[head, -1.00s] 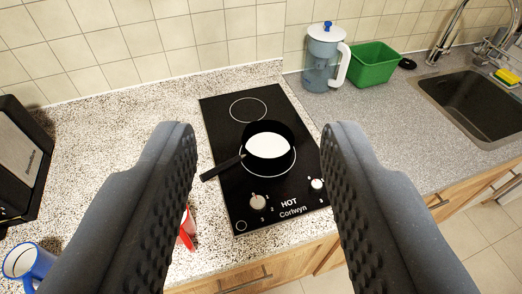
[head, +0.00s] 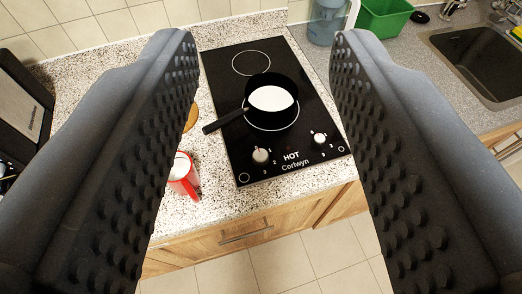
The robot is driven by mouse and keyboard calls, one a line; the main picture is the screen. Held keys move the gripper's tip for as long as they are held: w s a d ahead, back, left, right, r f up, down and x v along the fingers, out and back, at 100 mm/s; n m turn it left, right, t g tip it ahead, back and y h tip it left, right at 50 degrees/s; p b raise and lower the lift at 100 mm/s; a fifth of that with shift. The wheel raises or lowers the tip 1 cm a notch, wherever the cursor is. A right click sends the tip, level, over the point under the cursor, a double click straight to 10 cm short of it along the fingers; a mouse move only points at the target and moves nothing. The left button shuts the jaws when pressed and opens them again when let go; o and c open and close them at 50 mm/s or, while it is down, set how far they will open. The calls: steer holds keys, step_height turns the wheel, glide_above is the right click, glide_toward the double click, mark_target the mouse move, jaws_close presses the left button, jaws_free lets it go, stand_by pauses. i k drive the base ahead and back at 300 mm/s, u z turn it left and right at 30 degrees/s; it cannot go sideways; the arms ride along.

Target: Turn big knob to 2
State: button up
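The big knob (head: 261,155) is a pale round dial at the front left of the black cooktop (head: 226,112), with small numbers printed around it. A smaller white knob (head: 319,138) sits at the front right. I cannot make out exactly where the big knob points. A black pan (head: 284,85) with white contents stands on the front burner ring, its handle pointing left. My gripper (head: 261,45) is wide open and empty. Its two dark fingers frame the cooktop from left and right, and it touches neither knob.
A red mug (head: 184,178) with white contents stands left of the cooktop. A black appliance (head: 22,110) is at the far left. A water pitcher (head: 326,22), a green tub (head: 383,14) and a sink (head: 478,62) are at the back right. Wooden drawers (head: 240,232) lie below the counter edge.

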mark_target(260, 158)
steer(key=z, duration=2)
steer(key=k, duration=1.1)
steer(key=u, duration=1.45)
steer(key=i, duration=1)
steer(key=z, duration=0.05)
